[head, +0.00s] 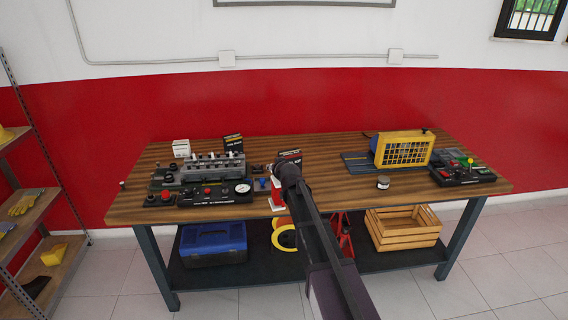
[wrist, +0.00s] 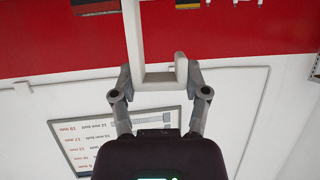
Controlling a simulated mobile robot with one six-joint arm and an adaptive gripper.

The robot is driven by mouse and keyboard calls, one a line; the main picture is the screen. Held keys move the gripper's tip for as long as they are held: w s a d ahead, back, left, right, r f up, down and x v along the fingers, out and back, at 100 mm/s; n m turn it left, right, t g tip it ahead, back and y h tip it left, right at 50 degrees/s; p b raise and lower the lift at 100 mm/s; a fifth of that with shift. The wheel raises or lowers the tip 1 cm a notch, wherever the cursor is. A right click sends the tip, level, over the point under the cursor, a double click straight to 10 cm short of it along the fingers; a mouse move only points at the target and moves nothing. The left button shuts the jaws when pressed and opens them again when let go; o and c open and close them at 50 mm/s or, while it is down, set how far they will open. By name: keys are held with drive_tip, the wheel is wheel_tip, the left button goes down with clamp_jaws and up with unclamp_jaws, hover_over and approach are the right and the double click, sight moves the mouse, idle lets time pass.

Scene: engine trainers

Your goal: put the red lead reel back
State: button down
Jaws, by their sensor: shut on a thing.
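My gripper (wrist: 158,74) is shut on a pale grey, hook-shaped piece (wrist: 155,86) in the wrist view. A long upright of the piece runs up on the left and a short one stands on the right, between my fingers. I cannot tell whether this piece is part of the red lead reel. In the head view my gripper (head: 281,171) is over the front middle of the workbench (head: 330,187), and my arm hides what lies behind it. A pale piece (head: 278,206) shows just below it at the bench's front edge. No red reel can be clearly made out.
Engine parts and a gauge panel (head: 215,193) stand left on the bench. A yellow caged unit (head: 404,149), a small jar (head: 383,182) and a control box (head: 462,173) stand right. Below are a blue toolbox (head: 213,244), yellow rings (head: 284,237), red stands (head: 344,240) and a wooden crate (head: 403,230).

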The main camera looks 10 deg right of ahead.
drive_tip(key=s+a+f+n+g+y+b, duration=0.1)
drive_tip(key=s+a+f+b, duration=0.6)
drive_tip(key=f+b, duration=0.8)
drive_tip(key=s+a+f+n+g+y+b, duration=0.2)
drive_tip(key=s+a+f+b, duration=0.6)
drive_tip(key=f+b, duration=0.8)
drive_tip(key=s+a+f+n+g+y+b, duration=0.1)
drive_tip(key=s+a+f+n+y+b, duration=0.4)
drive_tip(key=s+f+b, duration=0.7)
wheel_tip(320, 180, down, 5)
drive_tip(key=a+b, duration=0.2)
drive_tip(key=b, duration=0.2)
drive_tip(key=shift+s+a+g, duration=0.15)
drive_tip(key=shift+s+g, duration=0.15)
drive_tip(key=shift+s, duration=0.2)
